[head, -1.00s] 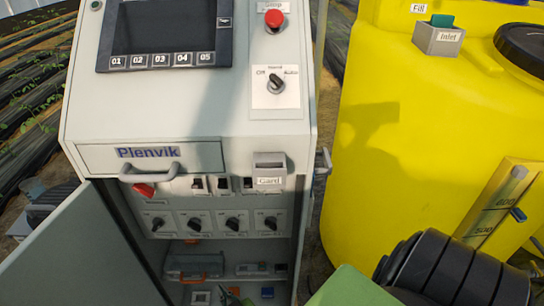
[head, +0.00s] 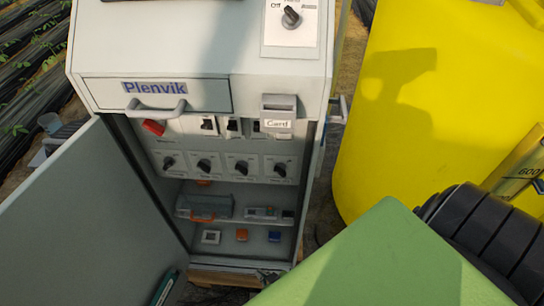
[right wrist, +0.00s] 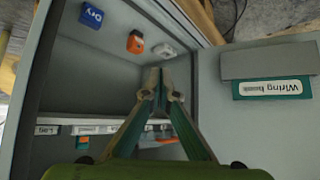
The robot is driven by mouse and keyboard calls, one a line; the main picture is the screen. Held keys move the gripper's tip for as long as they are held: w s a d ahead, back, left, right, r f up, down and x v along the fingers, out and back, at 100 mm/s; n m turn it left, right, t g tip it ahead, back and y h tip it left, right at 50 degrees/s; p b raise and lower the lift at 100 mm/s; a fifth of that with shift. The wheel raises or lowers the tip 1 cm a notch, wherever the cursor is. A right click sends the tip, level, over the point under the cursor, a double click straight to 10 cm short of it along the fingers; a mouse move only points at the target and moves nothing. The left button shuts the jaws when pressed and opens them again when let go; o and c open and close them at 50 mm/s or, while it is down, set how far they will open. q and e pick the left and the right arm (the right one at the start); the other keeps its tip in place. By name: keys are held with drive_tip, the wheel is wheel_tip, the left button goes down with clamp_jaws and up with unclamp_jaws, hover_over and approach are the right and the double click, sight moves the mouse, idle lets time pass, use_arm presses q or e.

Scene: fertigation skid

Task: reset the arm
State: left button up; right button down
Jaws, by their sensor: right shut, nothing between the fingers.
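My right arm's green housing (head: 375,265) fills the lower right of the head view, in front of the cabinet. Its fingers do not show clearly there. In the right wrist view my right gripper (right wrist: 160,75) has its fingertips together and holds nothing. Behind the tips is the inside of the open cabinet (head: 115,55), with a blue block marked Dry (right wrist: 91,15), an orange block (right wrist: 135,42) and a white block (right wrist: 165,50). I cannot tell whether the fingers touch anything. My left gripper is in neither view.
The cabinet door (head: 95,225) stands open at the left; a wiring book (right wrist: 272,88) sits in its pocket. A shelf holds a grey toolbox (head: 205,207). A drawer handle (head: 157,112) and card holder (head: 279,115) jut out. A yellow tank (head: 430,110) stands right.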

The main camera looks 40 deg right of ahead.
drive_tip(key=s+d+f+g, duration=0.2)
drive_tip(key=s+f, duration=0.1)
drive_tip(key=s, duration=0.6)
drive_tip(key=s+d+f+n+g, duration=0.1)
drive_tip(key=s+f+g, duration=0.2)
drive_tip(key=s, duration=0.6)
drive_tip(key=s+d+f+g, duration=0.2)
drive_tip(key=s+f+g, duration=0.1)
drive_tip(key=s, duration=0.7)
drive_tip(key=shift+d+f+h, duration=0.35)
drive_tip(key=shift+f+h, duration=0.05)
drive_tip(key=shift+f, duration=0.5)
